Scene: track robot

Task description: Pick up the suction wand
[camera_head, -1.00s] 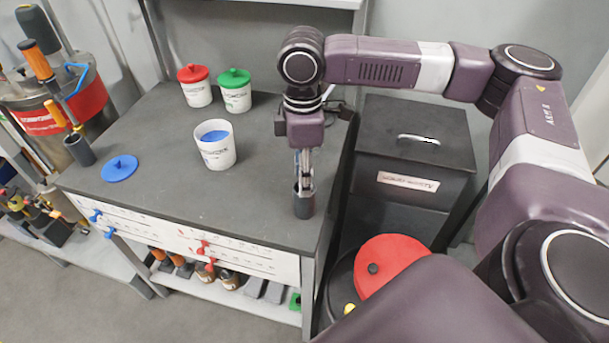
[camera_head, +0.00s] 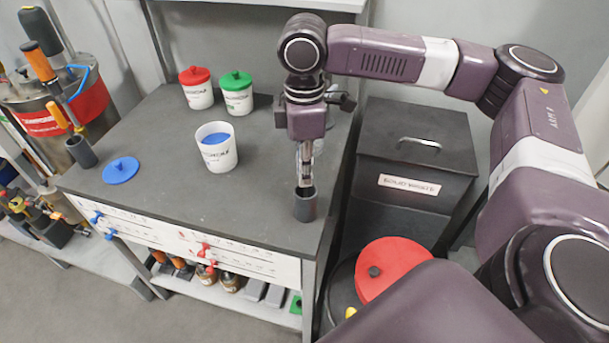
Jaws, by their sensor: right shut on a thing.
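My right gripper (camera_head: 305,170) points down over the right front part of the grey bench. It is shut on a dark grey cylinder (camera_head: 305,205) that is upright at the bench's edge. I cannot tell whether the cylinder touches the bench top. At the far left, a long tool with an orange grip and black top (camera_head: 38,62), which looks like the suction wand, leans against a metal drum, far from my right gripper. A similar grey cylinder (camera_head: 82,152) is near its lower end. My left gripper is not in view.
On the bench (camera_head: 265,185) are an open white jar with blue contents (camera_head: 217,152), a blue lid (camera_head: 121,170), and a red-lidded (camera_head: 196,88) and a green-lidded jar (camera_head: 237,93). A black waste bin (camera_head: 415,150) and a red lid (camera_head: 392,268) are at the right.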

